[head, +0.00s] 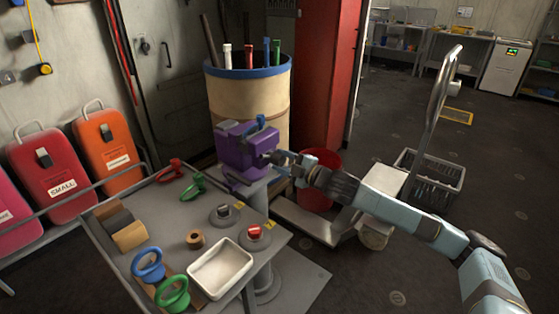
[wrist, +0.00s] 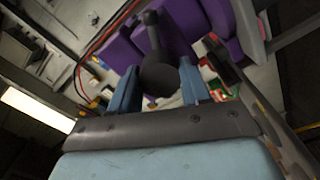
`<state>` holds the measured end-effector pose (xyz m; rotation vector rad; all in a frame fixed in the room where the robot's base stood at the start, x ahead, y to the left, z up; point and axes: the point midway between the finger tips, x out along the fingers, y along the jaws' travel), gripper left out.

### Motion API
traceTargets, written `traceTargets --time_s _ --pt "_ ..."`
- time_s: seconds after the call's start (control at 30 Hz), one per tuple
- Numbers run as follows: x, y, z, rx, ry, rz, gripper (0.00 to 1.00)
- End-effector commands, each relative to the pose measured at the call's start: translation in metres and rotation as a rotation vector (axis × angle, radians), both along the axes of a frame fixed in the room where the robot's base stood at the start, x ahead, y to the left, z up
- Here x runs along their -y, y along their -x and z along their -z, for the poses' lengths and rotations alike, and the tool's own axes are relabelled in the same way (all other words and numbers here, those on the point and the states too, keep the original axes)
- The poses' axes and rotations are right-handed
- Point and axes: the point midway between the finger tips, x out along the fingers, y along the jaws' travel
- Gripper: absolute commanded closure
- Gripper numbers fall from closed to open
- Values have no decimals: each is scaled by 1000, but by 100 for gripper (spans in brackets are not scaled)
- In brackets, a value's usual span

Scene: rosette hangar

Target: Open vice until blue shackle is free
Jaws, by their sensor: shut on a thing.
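The purple vice (head: 240,150) stands on a grey pedestal beside the table. The blue shackle (head: 258,123) shows at the top of the vice, at its jaws; I cannot tell how tightly it is gripped. My gripper (head: 284,160) is at the right side of the vice. In the wrist view my gripper's two blue fingers (wrist: 153,88) are shut on the dark vice handle (wrist: 159,76), whose round end sits between them. The purple vice body (wrist: 165,35) is beyond it. The shackle cannot be made out in the wrist view.
The grey table (head: 170,215) holds red and green shackles, a white tray (head: 221,268), rings and tape rolls. A barrel (head: 235,100) stands behind the vice. A red bucket (head: 318,175) and a trolley (head: 320,222) are close to my arm. Open floor lies to the right.

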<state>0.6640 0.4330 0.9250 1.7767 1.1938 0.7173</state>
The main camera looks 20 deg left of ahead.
Motion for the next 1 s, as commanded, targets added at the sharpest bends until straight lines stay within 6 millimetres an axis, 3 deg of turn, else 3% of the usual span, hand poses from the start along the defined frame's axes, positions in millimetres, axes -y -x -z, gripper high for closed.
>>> traceTargets --time_s 0.3,0.43,1.0 --pt "0 0 0 0 0 0 100" --pt "0 0 0 58 25 0 100" --pt "2 0 0 897 368 0 100"
